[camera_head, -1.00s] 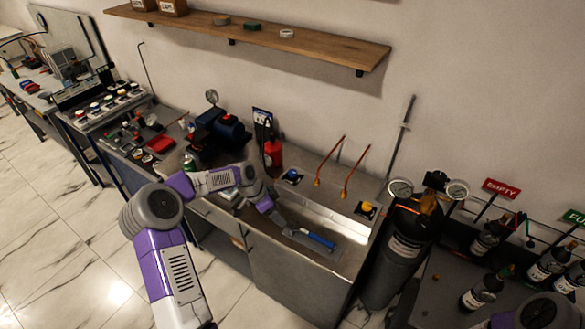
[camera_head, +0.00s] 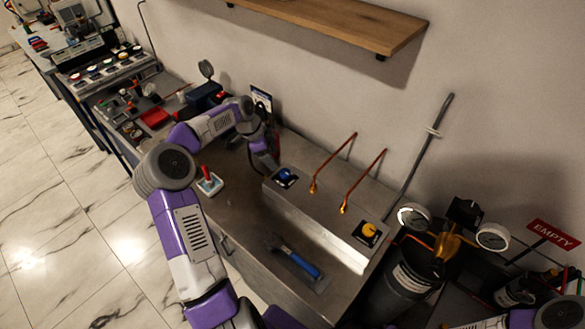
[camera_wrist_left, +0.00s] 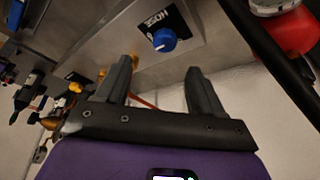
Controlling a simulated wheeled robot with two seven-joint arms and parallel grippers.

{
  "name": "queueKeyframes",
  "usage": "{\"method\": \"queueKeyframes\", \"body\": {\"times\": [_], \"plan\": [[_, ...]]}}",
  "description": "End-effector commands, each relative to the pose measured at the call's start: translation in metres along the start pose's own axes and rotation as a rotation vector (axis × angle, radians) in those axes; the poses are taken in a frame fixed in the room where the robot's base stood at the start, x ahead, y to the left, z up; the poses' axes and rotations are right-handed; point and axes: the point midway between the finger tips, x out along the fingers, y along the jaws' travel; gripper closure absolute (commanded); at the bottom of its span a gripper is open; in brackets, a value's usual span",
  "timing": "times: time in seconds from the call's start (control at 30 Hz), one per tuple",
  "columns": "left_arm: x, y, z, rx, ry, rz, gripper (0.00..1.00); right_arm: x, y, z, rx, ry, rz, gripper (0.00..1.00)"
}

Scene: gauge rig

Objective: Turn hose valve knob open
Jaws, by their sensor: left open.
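The blue knob (camera_head: 286,175) sits on a dark label plate on the raised metal ledge behind the worktop. In the left wrist view the blue knob (camera_wrist_left: 164,40) has an upside-down label beside it that seems to read HOSE, and a white pointer mark. My left gripper (camera_head: 268,166) is just left of the knob in the head view. In the wrist view the left gripper (camera_wrist_left: 160,67) is open and empty, its fingers apart below the knob and not around it. My right gripper is not in view.
A yellow knob (camera_head: 367,230) sits further right on the ledge, with two copper pipes (camera_head: 362,180) between. A blue-handled trowel (camera_head: 298,262) lies on the worktop. A red-topped device (camera_head: 208,180) stands left. Gauges and a dark cylinder (camera_head: 408,275) stand right.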

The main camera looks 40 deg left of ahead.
Motion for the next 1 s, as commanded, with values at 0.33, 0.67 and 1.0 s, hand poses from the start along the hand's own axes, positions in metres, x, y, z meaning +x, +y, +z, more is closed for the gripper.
{"method": "queueKeyframes", "body": {"times": [0.33,0.67,1.0], "plan": [[0.032,0.001,0.006,0.000,0.001,0.003,0.32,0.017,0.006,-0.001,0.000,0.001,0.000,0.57],[0.081,0.001,0.006,0.000,0.001,0.002,0.32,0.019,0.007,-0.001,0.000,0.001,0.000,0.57],[0.092,0.000,0.006,0.000,0.000,-0.001,0.32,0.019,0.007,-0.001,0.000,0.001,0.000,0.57]]}}
